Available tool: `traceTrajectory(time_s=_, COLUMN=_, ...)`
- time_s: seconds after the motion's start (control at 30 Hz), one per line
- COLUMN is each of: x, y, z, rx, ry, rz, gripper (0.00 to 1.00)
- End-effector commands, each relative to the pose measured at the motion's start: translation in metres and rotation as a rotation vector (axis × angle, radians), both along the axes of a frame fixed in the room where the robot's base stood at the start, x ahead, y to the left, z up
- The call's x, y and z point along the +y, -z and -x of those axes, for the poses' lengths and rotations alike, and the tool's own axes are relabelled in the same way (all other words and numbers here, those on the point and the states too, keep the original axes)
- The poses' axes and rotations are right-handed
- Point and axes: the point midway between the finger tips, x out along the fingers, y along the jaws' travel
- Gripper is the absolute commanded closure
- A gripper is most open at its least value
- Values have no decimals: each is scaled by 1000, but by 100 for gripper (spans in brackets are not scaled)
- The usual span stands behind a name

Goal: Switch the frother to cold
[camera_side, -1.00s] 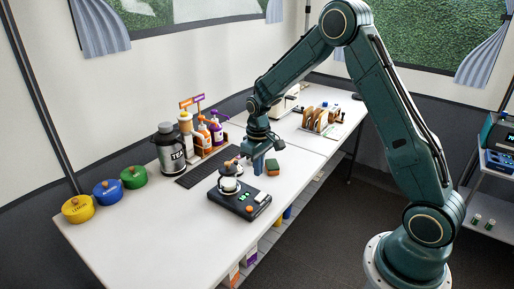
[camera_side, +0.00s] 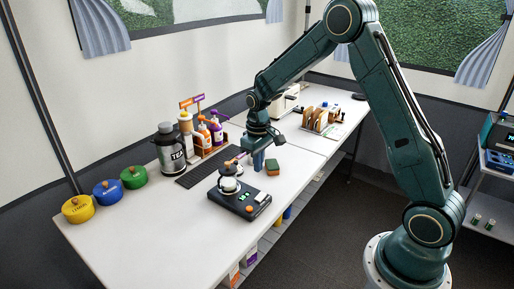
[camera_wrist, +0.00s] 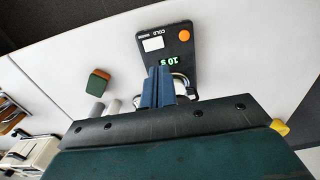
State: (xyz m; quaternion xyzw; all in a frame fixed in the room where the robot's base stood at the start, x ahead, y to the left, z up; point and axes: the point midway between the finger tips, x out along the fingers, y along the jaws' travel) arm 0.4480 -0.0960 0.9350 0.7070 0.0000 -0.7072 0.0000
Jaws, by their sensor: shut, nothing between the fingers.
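In the wrist view the frother base (camera_wrist: 180,78) shows an orange round button (camera_wrist: 184,35), a white rocker switch (camera_wrist: 153,44) beside the words COLD and WARM, and a green display (camera_wrist: 170,62) that seems to read 10 s. I cannot tell which way the switch is set.
A green and orange sponge (camera_side: 272,167) lies right of my gripper. Yellow (camera_side: 78,209), blue (camera_side: 107,192) and green (camera_side: 134,177) pots line the left. The front left table is clear.

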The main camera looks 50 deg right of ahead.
Motion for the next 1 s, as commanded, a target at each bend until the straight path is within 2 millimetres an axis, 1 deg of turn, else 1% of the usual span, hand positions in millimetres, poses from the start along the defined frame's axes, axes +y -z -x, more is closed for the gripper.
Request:
traceTrajectory(time_s=0.33, x=0, y=-5, z=0, rx=-1, ry=0, rz=0, gripper=100)
traceTrajectory(time_s=0.77, x=0, y=-7, z=0, rx=-2, ry=0, rz=0, gripper=100)
traceTrajectory(time_s=0.87, x=1, y=-10, z=1, rx=-6, ry=0, rz=1, gripper=100)
traceTrajectory(time_s=1.0, x=6, y=-25, z=6, rx=-22, ry=-1, rz=5, gripper=100)
